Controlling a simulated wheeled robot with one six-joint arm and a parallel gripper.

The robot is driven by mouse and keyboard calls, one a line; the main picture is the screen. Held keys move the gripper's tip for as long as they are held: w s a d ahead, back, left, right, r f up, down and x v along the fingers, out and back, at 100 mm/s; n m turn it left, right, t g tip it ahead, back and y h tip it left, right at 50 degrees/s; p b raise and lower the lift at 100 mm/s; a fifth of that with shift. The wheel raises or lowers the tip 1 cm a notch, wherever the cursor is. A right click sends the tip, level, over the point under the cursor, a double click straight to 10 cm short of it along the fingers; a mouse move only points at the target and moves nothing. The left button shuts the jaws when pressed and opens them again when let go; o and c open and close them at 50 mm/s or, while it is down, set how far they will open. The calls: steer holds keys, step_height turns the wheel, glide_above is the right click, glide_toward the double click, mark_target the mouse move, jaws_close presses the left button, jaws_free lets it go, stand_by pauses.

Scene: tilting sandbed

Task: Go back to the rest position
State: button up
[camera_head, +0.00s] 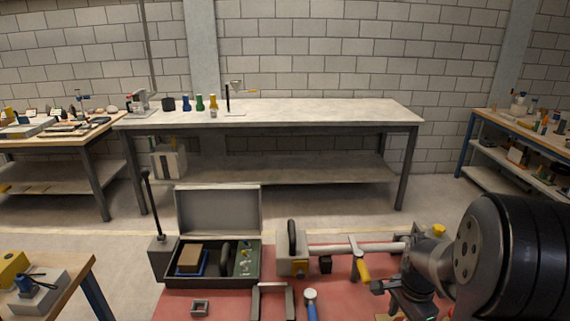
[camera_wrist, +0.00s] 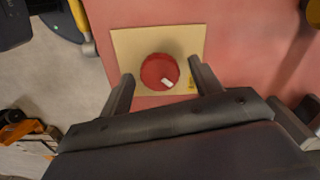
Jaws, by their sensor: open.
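My gripper (camera_wrist: 161,85) is open in the wrist view, its two dark fingers apart. A round red piece (camera_wrist: 160,71) with a small white mark lies between and beyond the fingertips. It sits on a cream square plate (camera_wrist: 130,45) on the red surface. I see no contact between fingers and red piece. In the head view my dark arm fills the lower right, and the gripper cannot be made out clearly there.
The red surface (camera_head: 222,302) holds an open case (camera_head: 218,195), a grey box with a lever (camera_head: 163,249), a blue-handled tool (camera_head: 311,304) and a yellow-handled tool (camera_head: 362,268). A long workbench (camera_head: 320,110) stands behind. Open floor lies between them.

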steer(key=m, duration=0.2)
steer(key=shift+m, duration=0.3)
steer(key=shift+r, duration=2.4)
